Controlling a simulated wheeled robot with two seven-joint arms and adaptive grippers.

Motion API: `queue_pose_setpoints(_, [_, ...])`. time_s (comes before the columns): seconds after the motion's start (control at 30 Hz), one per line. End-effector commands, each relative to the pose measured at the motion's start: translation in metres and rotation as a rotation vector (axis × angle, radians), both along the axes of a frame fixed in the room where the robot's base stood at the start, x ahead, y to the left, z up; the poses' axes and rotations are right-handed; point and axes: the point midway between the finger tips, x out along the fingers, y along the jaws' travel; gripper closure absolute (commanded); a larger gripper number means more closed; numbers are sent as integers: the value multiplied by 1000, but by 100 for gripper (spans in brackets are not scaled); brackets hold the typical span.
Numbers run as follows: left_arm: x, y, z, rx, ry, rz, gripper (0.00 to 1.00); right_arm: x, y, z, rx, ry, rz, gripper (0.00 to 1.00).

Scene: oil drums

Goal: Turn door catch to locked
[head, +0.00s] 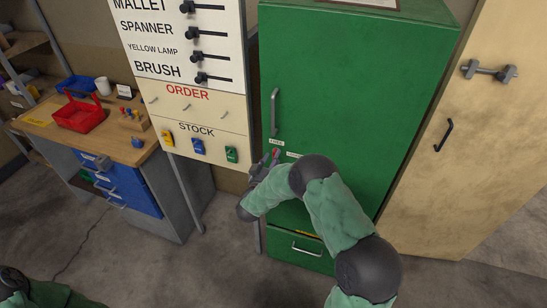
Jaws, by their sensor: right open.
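The green cabinet (350,90) stands in the middle with its tall door shut. A long grey handle (275,112) runs down the door's left side. Two small white labels, an upper one (277,143) and a lower one (293,155), sit below the handle; their print is too small to read surely. My right gripper (270,160) is open beside these labels, at the door's left edge. The door catch is mostly hidden by the gripper there, so I cannot tell its position or whether they touch. My left gripper is out of view.
A cream board (200,105) with hooks and coloured tags stands left of the cabinet. A workbench (70,135) holds a red basket (82,113). A drawer (300,248) lies below my right arm. A tan door (470,130) is at right.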

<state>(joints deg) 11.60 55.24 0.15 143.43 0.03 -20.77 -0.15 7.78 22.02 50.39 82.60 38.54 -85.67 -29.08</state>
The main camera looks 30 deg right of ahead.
Motion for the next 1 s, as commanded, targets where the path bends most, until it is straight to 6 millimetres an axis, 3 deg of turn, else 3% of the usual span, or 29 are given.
queue_pose_setpoints(0.2, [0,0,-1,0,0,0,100,12,-14,0,0,0,1,59])
queue_pose_setpoints(0.53, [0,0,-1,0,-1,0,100,14,-15,0,0,0,2,59])
queue_pose_setpoints(0.67, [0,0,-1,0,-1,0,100,14,-15,0,0,0,2,96])
queue_pose_setpoints(0.7, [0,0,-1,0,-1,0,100,14,-15,0,0,0,2,100])
queue_pose_setpoints(1.0, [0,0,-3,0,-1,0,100,14,-15,0,6,-9,2,100])
